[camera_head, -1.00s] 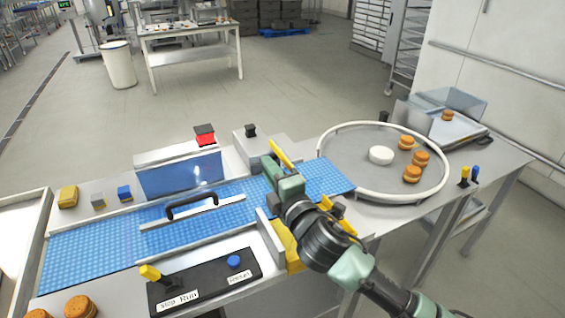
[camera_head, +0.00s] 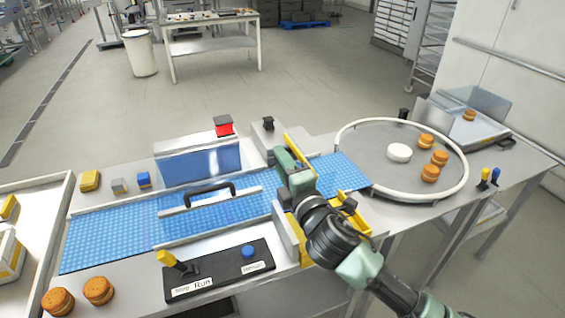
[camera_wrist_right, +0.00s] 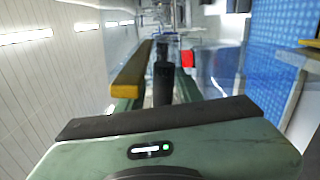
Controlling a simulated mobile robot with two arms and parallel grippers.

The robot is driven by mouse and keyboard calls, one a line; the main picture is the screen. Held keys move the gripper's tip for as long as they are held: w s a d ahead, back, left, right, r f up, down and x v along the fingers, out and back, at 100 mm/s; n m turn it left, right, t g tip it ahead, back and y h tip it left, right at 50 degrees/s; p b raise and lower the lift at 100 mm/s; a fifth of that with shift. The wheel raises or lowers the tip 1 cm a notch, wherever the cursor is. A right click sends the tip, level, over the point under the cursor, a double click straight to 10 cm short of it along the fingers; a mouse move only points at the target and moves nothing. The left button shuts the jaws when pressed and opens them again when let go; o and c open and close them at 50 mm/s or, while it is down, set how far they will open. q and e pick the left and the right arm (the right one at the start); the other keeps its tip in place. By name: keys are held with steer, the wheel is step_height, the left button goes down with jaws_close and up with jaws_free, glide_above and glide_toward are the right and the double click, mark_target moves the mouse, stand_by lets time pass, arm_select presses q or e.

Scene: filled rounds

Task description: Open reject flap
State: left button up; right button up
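The yellow bar of what looks like the reject flap (camera_head: 306,157) lies at the right part of the blue belt (camera_head: 110,232), partly hidden by my right gripper (camera_head: 288,163). The bar also shows in the right wrist view (camera_wrist_right: 131,76), beside the left finger. My right gripper's green fingers (camera_wrist_right: 158,95) are apart there. A black upright post or knob (camera_wrist_right: 163,76) shows between them, with a gap on its left; I cannot tell whether it touches the right finger. My left gripper is out of view.
A control box (camera_head: 219,270) with a yellow lever and blue button stands in front of the belt. A round white-rimmed table (camera_head: 380,178) holds several orange sandwich rounds and a white puck. A red button (camera_head: 224,129) sits behind the belt. Yellow parts (camera_head: 352,222) stand beside my right wrist.

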steer(key=shift+s+d+f, duration=0.15)
steer(key=shift+s+d, duration=0.05)
steer(key=shift+s, duration=0.25)
steer(key=b+v, duration=0.2)
steer(key=v, duration=0.4)
steer(key=shift+s, duration=0.4)
steer(key=shift+d, duration=0.1)
